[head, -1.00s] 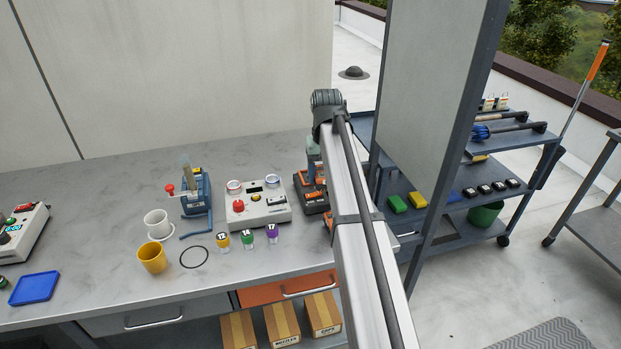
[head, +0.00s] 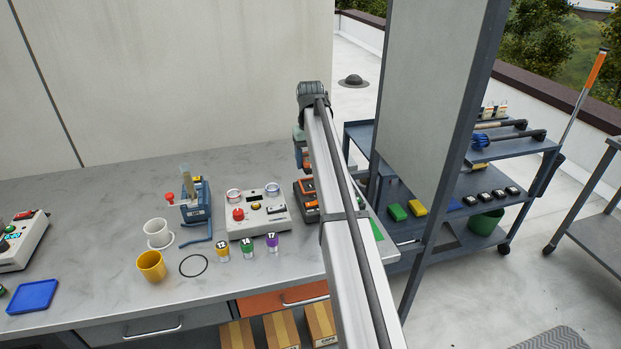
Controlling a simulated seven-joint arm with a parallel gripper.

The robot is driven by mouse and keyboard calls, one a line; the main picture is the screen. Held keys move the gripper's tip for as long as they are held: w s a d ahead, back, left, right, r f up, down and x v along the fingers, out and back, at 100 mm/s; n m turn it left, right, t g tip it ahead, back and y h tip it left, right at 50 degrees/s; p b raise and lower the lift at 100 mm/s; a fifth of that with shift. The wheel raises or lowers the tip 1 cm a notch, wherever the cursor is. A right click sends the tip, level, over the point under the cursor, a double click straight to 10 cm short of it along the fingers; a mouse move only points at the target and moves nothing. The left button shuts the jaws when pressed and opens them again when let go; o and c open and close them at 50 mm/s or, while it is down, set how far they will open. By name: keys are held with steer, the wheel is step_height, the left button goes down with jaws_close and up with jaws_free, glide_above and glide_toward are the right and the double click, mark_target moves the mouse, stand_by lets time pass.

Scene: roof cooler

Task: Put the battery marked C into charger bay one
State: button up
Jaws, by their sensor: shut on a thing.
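The dark battery charger (head: 300,202) stands on the bench right of the white console, partly behind my arm. Orange and black battery parts (head: 311,205) show at it. My gripper (head: 304,156) is above the charger, mostly hidden behind my pale arm link. It is shut, and a small orange and dark piece, apparently a battery (head: 308,153), shows at it, clear above the charger. The letter on this battery cannot be read. The bay numbers and the right side of the charger are hidden.
A white console (head: 257,213) with a red knob stands left of the charger. A green flat piece (head: 375,229) is at the bench's right end; a grey post stands beyond.

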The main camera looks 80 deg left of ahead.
mark_target(310, 186)
steer(key=shift+f, duration=3.15)
steer(key=o, duration=1.3)
steer(key=shift+f, duration=0.15)
step_height(310, 186, up, 12)
steer(key=shift+f, duration=0.25)
steer(key=shift+r, duration=0.4)
